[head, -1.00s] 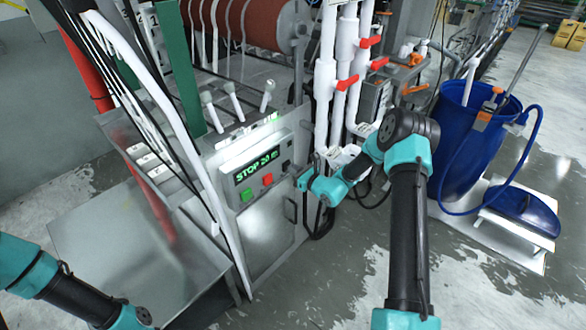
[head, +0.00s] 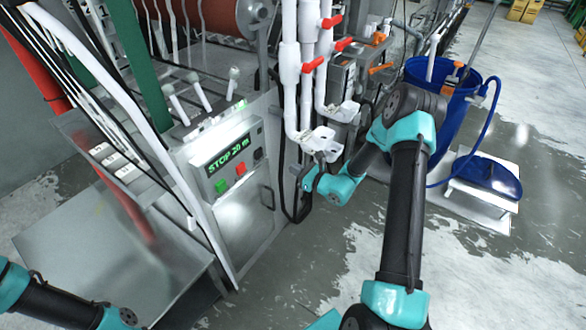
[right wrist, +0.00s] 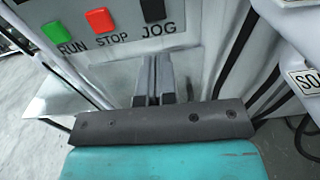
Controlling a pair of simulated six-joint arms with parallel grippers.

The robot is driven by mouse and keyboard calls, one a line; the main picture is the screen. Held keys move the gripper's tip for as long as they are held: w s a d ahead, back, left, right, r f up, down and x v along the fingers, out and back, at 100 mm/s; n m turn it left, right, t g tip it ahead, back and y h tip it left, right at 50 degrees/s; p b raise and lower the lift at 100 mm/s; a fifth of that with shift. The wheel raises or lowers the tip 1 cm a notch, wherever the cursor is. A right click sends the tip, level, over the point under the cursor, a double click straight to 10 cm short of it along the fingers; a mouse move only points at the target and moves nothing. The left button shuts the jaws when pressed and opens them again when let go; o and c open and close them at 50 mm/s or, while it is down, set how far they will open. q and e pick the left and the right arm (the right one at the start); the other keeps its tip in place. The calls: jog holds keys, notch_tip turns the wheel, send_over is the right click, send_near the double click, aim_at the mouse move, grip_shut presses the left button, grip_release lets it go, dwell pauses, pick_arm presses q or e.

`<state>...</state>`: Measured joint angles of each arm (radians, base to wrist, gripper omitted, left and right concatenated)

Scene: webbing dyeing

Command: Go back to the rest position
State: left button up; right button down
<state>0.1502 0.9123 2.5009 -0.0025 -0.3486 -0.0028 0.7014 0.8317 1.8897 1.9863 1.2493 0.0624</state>
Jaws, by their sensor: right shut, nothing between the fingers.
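My right gripper (head: 303,182) is shut and empty. In the head view it sits to the right of the machine's control panel (head: 232,155), in front of the metal cabinet. In the right wrist view its two fingers (right wrist: 154,92) lie together below the JOG label, with the green RUN button (right wrist: 56,32) and red STOP button (right wrist: 100,20) at upper left. I see no contact with the buttons. My left arm shows at the lower left of the head view, but its gripper is out of frame.
White pipes with red valve handles (head: 313,65) stand behind my right gripper. A blue barrel (head: 440,100) with a hose and a blue lid (head: 487,175) on a pale base are at the right. A metal platform (head: 95,240) lies at the left. Wet floor is open in front.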

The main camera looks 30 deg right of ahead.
jog(key=s+a+f+n+g+y, duration=0.45)
jog(key=s+a+g, duration=0.2)
jog(key=a, duration=0.45)
jog(key=s+a+f+n+g+h, duration=0.25)
jog(key=s+f+n+g, duration=0.3)
jog(key=s+n, duration=0.4)
jog(key=s+a+f+n+g+h, duration=0.2)
jog(key=s+f+n+g+h, duration=0.3)
jog(key=s+n, duration=0.4)
jog(key=a+n, duration=0.1)
jog(key=n, duration=0.1)
jog(key=w+n, duration=0.1)
jog(key=n, duration=0.1)
jog(key=a+n+t, duration=0.1)
jog(key=n, duration=0.1)
jog(key=shift+w+a+n, duration=0.3)
jog(key=shift+w+n, duration=0.1)
